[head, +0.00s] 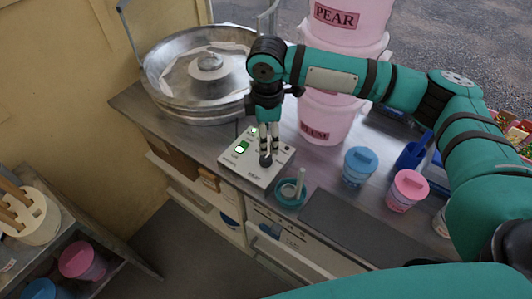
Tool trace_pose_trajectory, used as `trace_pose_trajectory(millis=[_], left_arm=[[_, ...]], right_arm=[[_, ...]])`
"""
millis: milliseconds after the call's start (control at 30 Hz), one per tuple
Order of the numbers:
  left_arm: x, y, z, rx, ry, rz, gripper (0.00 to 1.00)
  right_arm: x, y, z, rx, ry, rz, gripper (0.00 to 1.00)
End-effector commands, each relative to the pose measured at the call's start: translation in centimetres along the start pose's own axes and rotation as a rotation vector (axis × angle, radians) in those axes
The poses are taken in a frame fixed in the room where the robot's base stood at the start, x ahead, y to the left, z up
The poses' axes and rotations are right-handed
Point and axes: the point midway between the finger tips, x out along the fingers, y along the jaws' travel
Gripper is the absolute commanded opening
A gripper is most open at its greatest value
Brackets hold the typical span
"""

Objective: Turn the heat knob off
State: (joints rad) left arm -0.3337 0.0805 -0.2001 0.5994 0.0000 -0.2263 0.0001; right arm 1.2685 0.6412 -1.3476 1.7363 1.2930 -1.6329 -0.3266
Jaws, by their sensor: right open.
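A white control box (240,168) sits on the grey counter beside the metal cotton-candy bowl. It has green lit switches (240,150) on its left part and a dark round heat knob (266,160) near its front edge. My right gripper (269,150) points down from above, with its fingertips at the knob. Its fingers are open; whether they touch the knob cannot be told. The knob's marking is too small to read. My left gripper is not in view.
A large metal bowl (160,80) stands behind the box. Pink buckets (327,115) stand behind my right arm. A teal cup with a pale stick (290,192) is close to the box's right. Blue (359,167) and pink (407,191) lidded tubs stand further right.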

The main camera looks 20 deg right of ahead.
Motion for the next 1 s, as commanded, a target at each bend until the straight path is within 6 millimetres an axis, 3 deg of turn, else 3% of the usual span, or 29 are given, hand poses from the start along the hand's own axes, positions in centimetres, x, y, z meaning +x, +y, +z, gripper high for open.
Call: trace_pose_trajectory(millis=[67,300,367,600,733,900,1000], left_arm=[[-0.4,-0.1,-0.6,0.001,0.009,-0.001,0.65],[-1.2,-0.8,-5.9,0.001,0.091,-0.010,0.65],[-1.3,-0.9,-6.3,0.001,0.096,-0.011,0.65],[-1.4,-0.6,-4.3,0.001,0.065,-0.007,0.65],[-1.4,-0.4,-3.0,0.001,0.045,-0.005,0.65],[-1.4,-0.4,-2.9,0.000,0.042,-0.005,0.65],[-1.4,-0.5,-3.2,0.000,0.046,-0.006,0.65]], right_arm=[[1.7,-0.1,0.1,0.000,-0.003,-0.004,0.58],[6.6,-0.1,0.0,0.000,-0.001,-0.002,0.58],[7.6,-0.1,0.0,-0.001,-0.002,-0.001,0.58],[9.7,0.0,0.0,0.000,0.000,0.001,0.58],[9.9,0.0,0.0,-0.001,0.001,0.001,0.58],[9.9,0.0,0.0,-0.001,0.001,0.001,0.58],[9.9,0.0,0.0,-0.001,0.001,0.001,0.45]])
